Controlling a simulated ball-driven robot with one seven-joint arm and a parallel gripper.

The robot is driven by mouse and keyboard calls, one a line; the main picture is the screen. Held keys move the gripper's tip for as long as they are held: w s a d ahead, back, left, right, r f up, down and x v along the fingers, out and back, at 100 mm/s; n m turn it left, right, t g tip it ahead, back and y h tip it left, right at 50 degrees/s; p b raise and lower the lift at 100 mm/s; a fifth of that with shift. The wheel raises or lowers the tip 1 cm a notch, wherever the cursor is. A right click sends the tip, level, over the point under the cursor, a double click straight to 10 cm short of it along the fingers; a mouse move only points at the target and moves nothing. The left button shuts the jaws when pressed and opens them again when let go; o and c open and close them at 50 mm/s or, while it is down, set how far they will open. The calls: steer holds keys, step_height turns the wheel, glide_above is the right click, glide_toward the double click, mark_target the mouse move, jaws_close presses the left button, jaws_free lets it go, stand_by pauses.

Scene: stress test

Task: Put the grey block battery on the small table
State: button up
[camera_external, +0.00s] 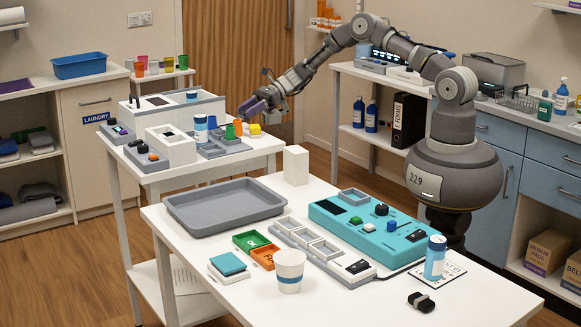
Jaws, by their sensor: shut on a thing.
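My gripper (262,100) is shut on a small purplish-grey block (250,106), which looks like the grey block battery. It holds the block in the air above the back right corner of the white side table (262,142), near the coloured cups there. A smaller low table (182,74) with several coloured cups stands farther back by the door. The picture does not show clearly which of the two is the small table. The jaws hide part of the block.
The side table carries white and grey devices (165,146), an orange cup (238,127), a green cup (230,132) and a yellow item (255,129). The front table holds a grey tray (225,207), a white block (296,166), a teal console (367,230) and a paper cup (290,270).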

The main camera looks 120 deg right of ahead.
mark_target(247, 129)
steer(key=shift+w+d, duration=0.15)
steer(key=shift+d, duration=0.05)
steer(key=shift+w+d+f+b, duration=0.1)
steer(key=shift+w+f+b, duration=0.05)
steer(key=shift+f+b, duration=0.8)
steer(key=shift+f, duration=0.85)
steer(key=shift+f, duration=0.1)
steer(key=o, duration=1)
steer(key=shift+o, duration=0.2)
